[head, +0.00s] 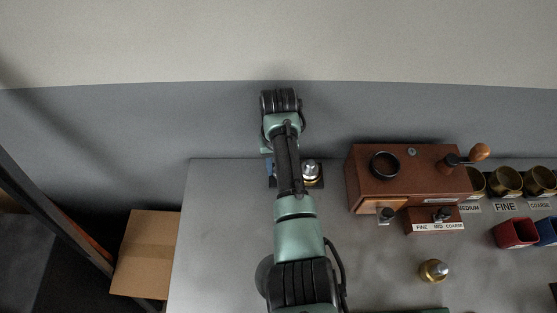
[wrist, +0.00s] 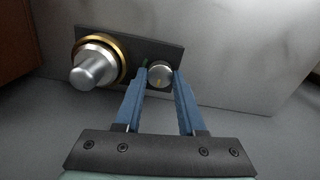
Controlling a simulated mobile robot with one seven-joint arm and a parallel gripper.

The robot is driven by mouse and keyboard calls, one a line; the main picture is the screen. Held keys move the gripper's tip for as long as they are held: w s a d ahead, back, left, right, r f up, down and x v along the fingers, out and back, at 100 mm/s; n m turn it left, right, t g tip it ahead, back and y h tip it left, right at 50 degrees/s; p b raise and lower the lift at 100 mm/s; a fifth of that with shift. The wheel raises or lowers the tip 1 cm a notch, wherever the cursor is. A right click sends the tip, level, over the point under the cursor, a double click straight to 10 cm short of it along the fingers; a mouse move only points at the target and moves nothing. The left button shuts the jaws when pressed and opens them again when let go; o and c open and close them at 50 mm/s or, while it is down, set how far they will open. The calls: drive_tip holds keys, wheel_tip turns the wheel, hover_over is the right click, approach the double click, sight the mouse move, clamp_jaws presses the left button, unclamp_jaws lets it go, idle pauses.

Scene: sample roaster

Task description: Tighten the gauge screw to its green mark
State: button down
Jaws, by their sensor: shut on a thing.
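The gauge screw (wrist: 160,72) is a round silver knob with a small yellow line on its face, on a dark plate (wrist: 158,50) in the wrist view. My gripper (wrist: 161,80) has its two blue fingers on either side of the knob and is shut on it. A small green mark (wrist: 147,62) shows on the plate just left of the knob. The yellow line points down in the picture, away from the green mark. In the head view my arm hides the screw; a bit of blue finger shows beside the arm.
A larger silver knob with a brass ring (wrist: 93,66) stands left of the screw, close to my left finger; it also shows in the head view (head: 311,171). A wooden grinder (head: 360,182), labelled cups (head: 505,181) and a brass-and-silver piece (head: 433,270) stand to the right. The left counter is clear.

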drive_tip(key=m, duration=0.2)
drive_tip(key=m+p, duration=0.1)
drive_tip(key=shift+r+m, duration=0.2)
drive_tip(key=shift+m, duration=0.2)
drive_tip(key=m+p, duration=0.1)
drive_tip(key=m, duration=0.3)
drive_tip(key=shift+m, duration=0.3)
drive_tip(key=m+p, duration=0.1)
drive_tip(key=m, duration=0.7)
drive_tip(key=shift+d+p, duration=0.1)
drive_tip(key=shift+p, duration=0.2)
drive_tip(key=shift+m, duration=0.4)
drive_tip(key=c, duration=0.8)
unclamp_jaws()
drive_tip(key=o, duration=0.3)
drive_tip(key=shift+f, duration=0.1)
